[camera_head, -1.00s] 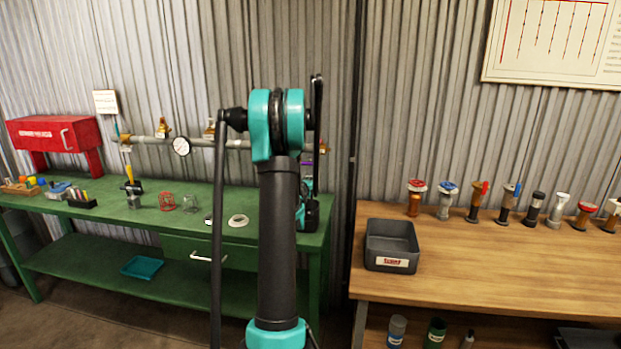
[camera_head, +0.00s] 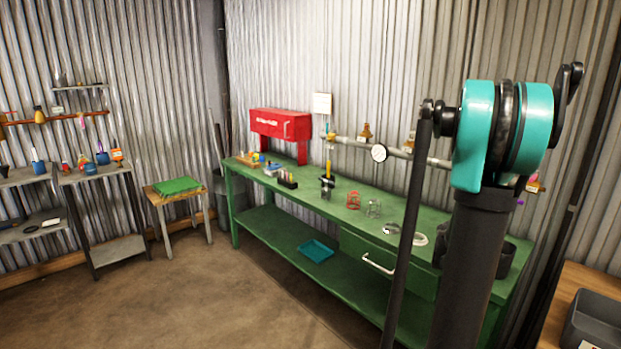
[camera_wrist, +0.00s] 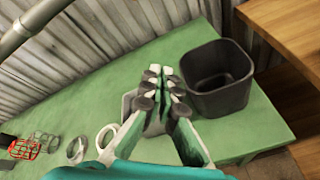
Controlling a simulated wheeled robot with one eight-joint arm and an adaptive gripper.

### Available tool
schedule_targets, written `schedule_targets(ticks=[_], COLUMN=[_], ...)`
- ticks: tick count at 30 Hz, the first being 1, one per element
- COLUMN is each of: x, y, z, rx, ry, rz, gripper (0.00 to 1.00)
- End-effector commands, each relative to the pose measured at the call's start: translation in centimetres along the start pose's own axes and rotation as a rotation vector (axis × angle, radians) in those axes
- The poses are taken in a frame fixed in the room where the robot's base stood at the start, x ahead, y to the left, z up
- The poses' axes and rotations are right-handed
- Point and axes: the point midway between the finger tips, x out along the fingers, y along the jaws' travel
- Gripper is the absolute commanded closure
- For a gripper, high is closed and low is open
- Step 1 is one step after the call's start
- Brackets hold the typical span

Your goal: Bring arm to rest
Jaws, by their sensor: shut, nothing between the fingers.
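My gripper (camera_wrist: 165,90) shows in the wrist view, its fingers together and empty, over the right end of the green bench (camera_wrist: 235,125). A dark open bin (camera_wrist: 222,95) stands on the bench just right of the fingers. In the head view my raised arm (camera_head: 480,200) stands at the right, in front of the green bench (camera_head: 300,212). The gripper itself is hidden behind the arm there.
A white ring (camera_wrist: 105,135), a metal ring (camera_wrist: 76,150) and a red wire cage (camera_wrist: 24,148) lie left of the gripper. A pipe with a gauge (camera_head: 378,153) runs above the bench. A wooden bench (camera_head: 560,300) stands at right. Open floor (camera_head: 200,300) lies at left.

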Motion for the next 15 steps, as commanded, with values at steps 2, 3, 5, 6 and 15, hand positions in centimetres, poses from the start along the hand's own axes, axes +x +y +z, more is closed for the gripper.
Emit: schedule_targets(ticks=[2,3,5,6,15], x=[-3.8,-5.6,-8.4,-10.3,-25.8], y=[0.1,0.0,-0.5,-0.9,-6.4], z=[-3.0,-4.5,-6.8,-8.3,-19.4], rx=[0.215,0.328,0.493,0.601,1.292], ry=[0.080,0.119,0.175,0.211,0.393], rz=[-0.037,-0.065,-0.118,-0.158,-0.612], gripper=[1.00,1.00,1.00,1.00,1.00])
